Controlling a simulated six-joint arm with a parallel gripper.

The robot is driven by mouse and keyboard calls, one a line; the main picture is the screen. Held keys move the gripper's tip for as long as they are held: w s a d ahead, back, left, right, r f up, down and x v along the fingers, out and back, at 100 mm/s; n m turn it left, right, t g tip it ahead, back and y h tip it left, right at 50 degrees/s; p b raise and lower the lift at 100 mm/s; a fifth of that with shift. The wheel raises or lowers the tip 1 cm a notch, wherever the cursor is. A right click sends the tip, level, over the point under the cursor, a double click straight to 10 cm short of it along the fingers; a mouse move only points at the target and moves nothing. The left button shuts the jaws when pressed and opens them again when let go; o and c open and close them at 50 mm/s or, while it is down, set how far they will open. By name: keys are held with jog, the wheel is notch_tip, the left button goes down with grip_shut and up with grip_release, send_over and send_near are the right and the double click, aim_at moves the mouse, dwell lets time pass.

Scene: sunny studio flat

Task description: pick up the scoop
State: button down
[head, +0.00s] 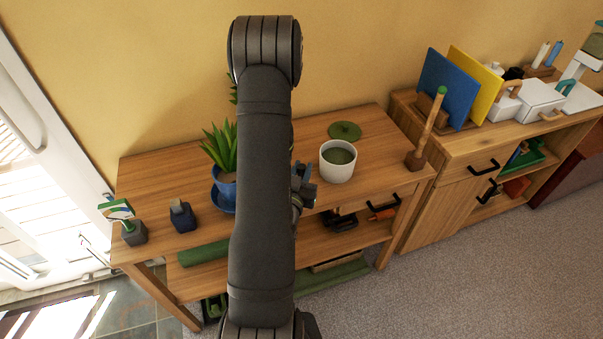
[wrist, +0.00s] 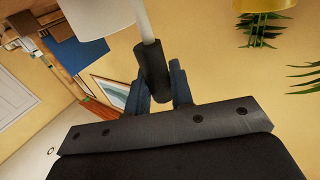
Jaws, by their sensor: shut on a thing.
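In the wrist view my gripper (wrist: 160,84) is shut on the dark handle of the scoop (wrist: 152,66). A pale shaft runs from the handle to the top edge, and I cannot see where it ends. In the head view my gripper (head: 305,190) shows just right of my arm, over the wooden table and left of the white pot. My arm hides part of the gripper there, and I cannot make out the scoop.
The white pot (head: 338,162) has dark green contents, with a green disc (head: 345,131) behind it. A potted plant (head: 222,165), a dark blue block (head: 183,216) and a grey holder (head: 133,233) stand left. A wooden post (head: 428,128) stands at the table's right end.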

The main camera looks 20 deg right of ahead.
aim_at(302, 163)
jog(key=shift+r, duration=0.8)
notch_tip(302, 163, up, 2)
jog(key=shift+r, duration=0.15)
jog(key=s+d+r, duration=0.6)
jog(key=s, duration=0.3)
jog(key=shift+s+d+r, duration=0.2)
jog(key=shift+s+r, duration=0.1)
jog(key=shift+s, duration=0.1)
jog(key=w+d+r, duration=0.3)
jog(key=w, duration=0.4)
jog(key=w+d+r+m+g+h, duration=0.1)
jog(key=w+d+r, duration=0.2)
jog(key=w, duration=0.4)
jog(key=shift+w+d+r+h, duration=0.25)
jog(key=shift+w+d+h, duration=0.1)
jog(key=shift+d, duration=0.4)
